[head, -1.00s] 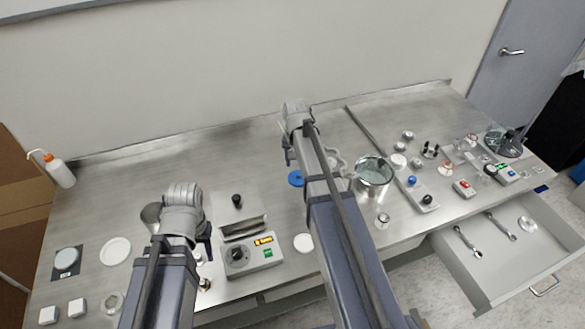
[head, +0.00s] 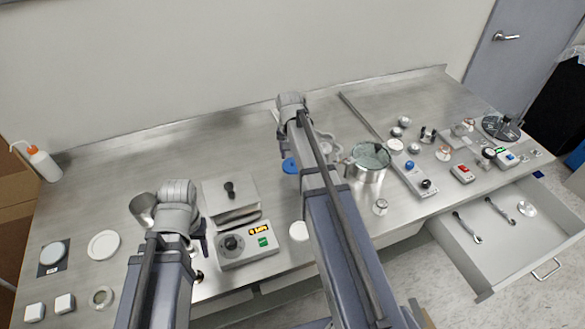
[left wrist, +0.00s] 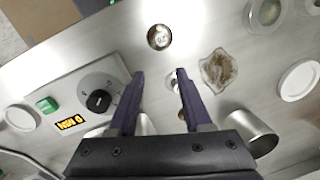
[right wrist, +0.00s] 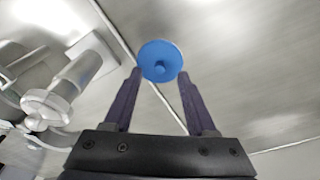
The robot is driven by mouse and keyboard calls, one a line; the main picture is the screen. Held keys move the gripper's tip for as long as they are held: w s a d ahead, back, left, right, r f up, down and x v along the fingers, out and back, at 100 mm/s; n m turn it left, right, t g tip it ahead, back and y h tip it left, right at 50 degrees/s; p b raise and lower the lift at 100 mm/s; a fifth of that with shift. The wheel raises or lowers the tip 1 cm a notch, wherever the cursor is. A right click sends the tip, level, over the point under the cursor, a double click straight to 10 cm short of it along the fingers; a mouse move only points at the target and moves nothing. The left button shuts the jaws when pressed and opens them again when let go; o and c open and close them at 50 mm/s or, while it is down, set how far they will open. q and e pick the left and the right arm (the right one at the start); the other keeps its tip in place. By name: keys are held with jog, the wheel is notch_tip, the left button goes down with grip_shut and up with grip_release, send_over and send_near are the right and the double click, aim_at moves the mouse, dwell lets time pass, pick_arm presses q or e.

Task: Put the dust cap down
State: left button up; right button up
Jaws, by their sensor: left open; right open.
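The blue round dust cap (head: 290,166) appears to lie on the steel bench, partly hidden by my right arm. In the right wrist view the cap (right wrist: 160,58) shows its small central knob, just beyond and between the fingertips. My right gripper (right wrist: 159,76) is open, with a gap between each finger and the cap. My left gripper (left wrist: 159,76) is open above the bench, near a control box with a black dial (left wrist: 98,101). A small metal part shows between its fingers. In the head view both grippers are mostly hidden by my arms.
A glass-topped metal chamber (head: 370,158) stands right of my right arm. A strip with blue and black knobs (head: 412,170) and several small parts lie further right. An open drawer (head: 480,259) holds tools. A white disc (head: 103,245) lies at left. The back of the bench is mostly clear.

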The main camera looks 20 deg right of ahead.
aim_at(293, 161)
pick_arm(q)
notch_tip(293, 161, down, 4)
jog(key=b, duration=0.2)
jog(key=shift+r+b, duration=0.2)
jog(key=shift+b, duration=0.15)
pick_arm(e)
jog(key=f, duration=0.3)
jog(key=shift+w+d+f, duration=0.25)
jog(key=shift+w+d, duration=0.05)
jog(key=shift+w, duration=0.05)
pick_arm(q)
jog(key=shift+r, duration=0.1)
pick_arm(e)
jog(key=shift+r, duration=0.1)
grip_shut()
